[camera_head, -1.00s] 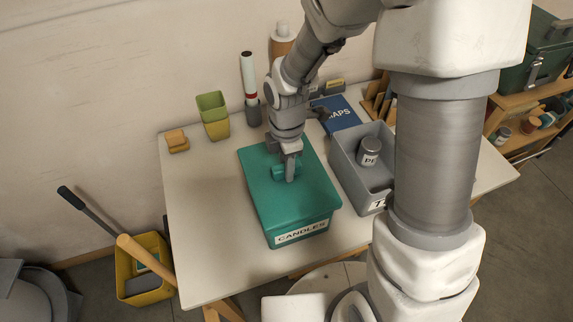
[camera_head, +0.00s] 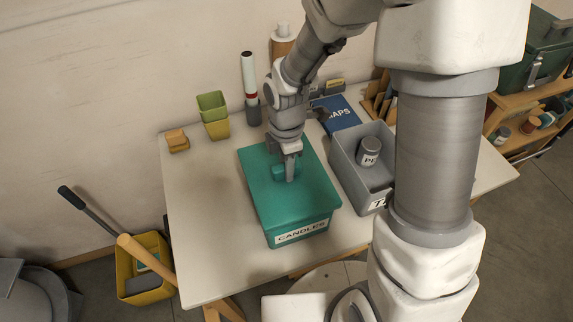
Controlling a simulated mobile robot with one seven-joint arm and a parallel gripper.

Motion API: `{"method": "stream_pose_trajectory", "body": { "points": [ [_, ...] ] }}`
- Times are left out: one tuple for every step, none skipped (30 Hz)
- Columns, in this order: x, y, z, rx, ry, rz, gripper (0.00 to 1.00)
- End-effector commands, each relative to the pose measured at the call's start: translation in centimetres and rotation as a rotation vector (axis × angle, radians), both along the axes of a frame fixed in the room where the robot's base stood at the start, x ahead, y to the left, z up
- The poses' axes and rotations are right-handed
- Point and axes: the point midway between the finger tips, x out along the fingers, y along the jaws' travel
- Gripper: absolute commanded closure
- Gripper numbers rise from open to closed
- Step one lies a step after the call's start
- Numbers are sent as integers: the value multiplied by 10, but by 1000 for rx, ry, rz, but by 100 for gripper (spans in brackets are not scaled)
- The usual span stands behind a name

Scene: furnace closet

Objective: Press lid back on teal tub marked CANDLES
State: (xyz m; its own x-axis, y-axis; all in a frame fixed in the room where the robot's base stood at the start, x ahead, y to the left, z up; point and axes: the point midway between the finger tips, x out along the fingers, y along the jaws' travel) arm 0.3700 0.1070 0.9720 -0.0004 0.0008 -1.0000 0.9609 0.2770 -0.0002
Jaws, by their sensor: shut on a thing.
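The teal tub marked CANDLES (camera_head: 301,233) stands on the white table, its label facing the front edge. A teal lid (camera_head: 300,205) lies over the tub's top and covers its opening. My gripper (camera_head: 289,176) points down at the lid's middle and is shut on the lid's raised handle, which is partly hidden by the fingers. Whether the lid's rim is fully seated all around is too small to tell.
A grey bin (camera_head: 347,163) holding a grey can (camera_head: 368,151) stands close to the tub's right.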

Motion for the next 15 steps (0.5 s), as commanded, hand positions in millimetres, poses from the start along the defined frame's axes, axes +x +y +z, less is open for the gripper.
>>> {"method": "stream_pose_trajectory", "body": {
  "points": [
    [0,0,0,0,0,0,100],
    [0,0,0,0,0,0,100],
    [0,0,0,0,0,0,100],
    [0,0,-1,0,0,0,100],
    [0,0,-1,0,0,0,100],
    [0,0,-2,0,0,0,100],
    [0,0,-3,0,0,0,100],
    [0,0,-4,0,0,0,100],
    [0,0,-5,0,0,0,100],
    [0,0,-6,0,0,0,100],
    [0,0,-6,0,0,0,100],
    [0,0,-7,0,0,0,100],
    [0,0,-8,0,0,0,100],
    [0,0,-9,0,0,0,100],
    [0,0,-10,0,0,0,100]
  ]
}}
